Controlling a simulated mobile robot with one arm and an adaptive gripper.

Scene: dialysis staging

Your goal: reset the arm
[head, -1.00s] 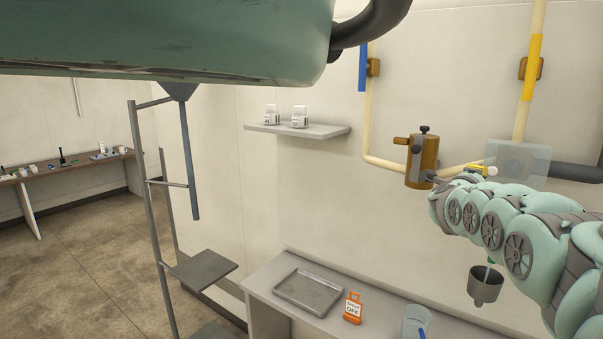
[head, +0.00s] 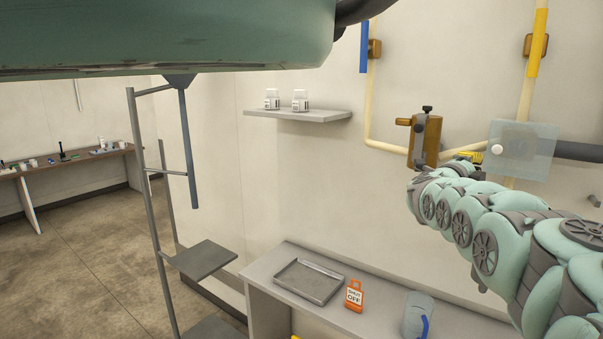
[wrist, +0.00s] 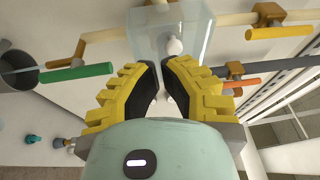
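My gripper (wrist: 163,66) shows in the wrist view with two yellow fingers and black pads. The fingertips stand apart with a narrow gap and nothing is seen held between them. A clear box (wrist: 170,30) with a white knob (wrist: 174,46) lies beyond the fingertips.
Pipes with a blue handle (head: 364,47) and a yellow handle (head: 535,40) run up the wall. Below, a counter (head: 262,268) holds a metal tray (head: 310,281), an orange tag (head: 355,295) and a clear vessel (head: 416,314). A wall shelf (head: 300,115) carries two jars.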

